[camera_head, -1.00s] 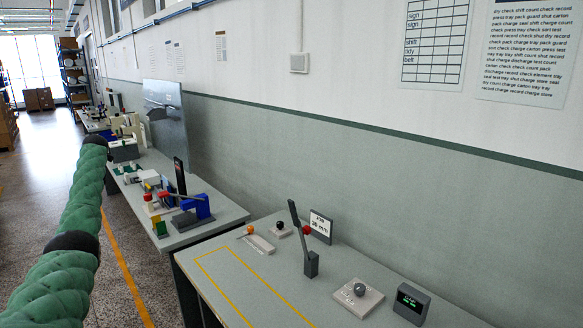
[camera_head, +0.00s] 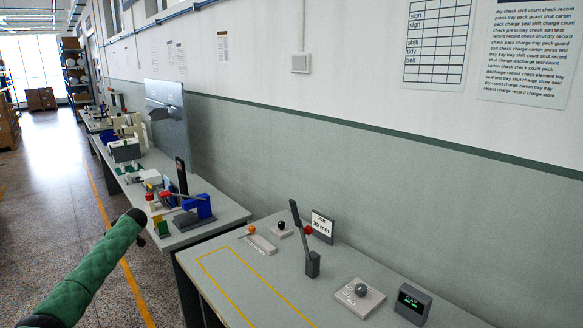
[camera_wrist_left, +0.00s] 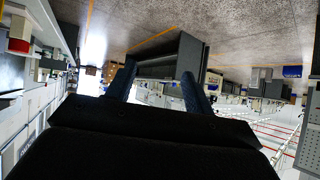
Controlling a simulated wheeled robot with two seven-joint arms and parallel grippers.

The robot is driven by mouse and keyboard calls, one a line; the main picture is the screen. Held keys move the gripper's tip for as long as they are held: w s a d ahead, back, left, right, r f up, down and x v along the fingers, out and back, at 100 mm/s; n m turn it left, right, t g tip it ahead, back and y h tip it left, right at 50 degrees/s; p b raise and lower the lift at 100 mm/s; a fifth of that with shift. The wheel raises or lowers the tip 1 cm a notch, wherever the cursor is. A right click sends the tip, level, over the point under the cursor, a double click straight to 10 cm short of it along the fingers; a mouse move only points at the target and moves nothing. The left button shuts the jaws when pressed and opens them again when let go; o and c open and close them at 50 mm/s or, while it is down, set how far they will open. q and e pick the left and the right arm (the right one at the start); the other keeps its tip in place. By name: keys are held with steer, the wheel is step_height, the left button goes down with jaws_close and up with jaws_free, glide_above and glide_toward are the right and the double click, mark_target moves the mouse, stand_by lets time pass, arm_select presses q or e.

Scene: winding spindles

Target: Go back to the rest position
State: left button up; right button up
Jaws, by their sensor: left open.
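My left arm in its green sleeve (camera_head: 92,272) comes in from the lower left of the head view and ends at a black joint beside the aisle-side edge of the benches. My left gripper shows in the left wrist view (camera_wrist_left: 158,88); its two dark fingers are apart with nothing between them. The wrist view looks tilted across the floor and room. In the head view the gripper itself is mostly hidden behind the arm. My right arm and gripper are not in view.
A near grey bench (camera_head: 270,296) carries a lever (camera_head: 312,263), a grey ball on a plate (camera_head: 360,291), a small display (camera_head: 412,303) and a sign (camera_head: 322,226). A second bench (camera_head: 228,214) holds a blue fixture (camera_head: 197,208). The aisle floor (camera_head: 48,190) is clear.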

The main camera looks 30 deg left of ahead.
arm_select(q)
steer(key=s+d+f+m+t, duration=0.2)
steer(key=s+d+f+m, duration=0.2)
steer(key=d+f+m, duration=0.55)
steer(key=s+d+f+m+t, duration=0.1)
steer(key=s+d+f+m, duration=0.4)
steer(key=f, duration=0.8)
steer(key=s+d+f+m+t+h, duration=0.1)
steer(key=s+d+f+m+h, duration=0.3)
steer(key=s+d+f+m, duration=1)
steer(key=s+d+f+n+h, duration=0.2)
steer(key=s+d+f+n, duration=0.3)
steer(key=d+f, duration=0.85)
steer(key=s+d+f+n+h, duration=0.1)
steer(key=s+d+f, duration=0.1)
steer(key=d, duration=1.4)
steer(key=s+d+f+h, duration=0.2)
steer(key=d+f, duration=0.1)
steer(key=d, duration=1.3)
steer(key=s+d+f+n+g+h, duration=0.1)
steer(key=s+d+f+h, duration=0.1)
steer(key=d, duration=1.4)
steer(key=shift+f+n, duration=0.35)
steer(key=shift+f, duration=0.25)
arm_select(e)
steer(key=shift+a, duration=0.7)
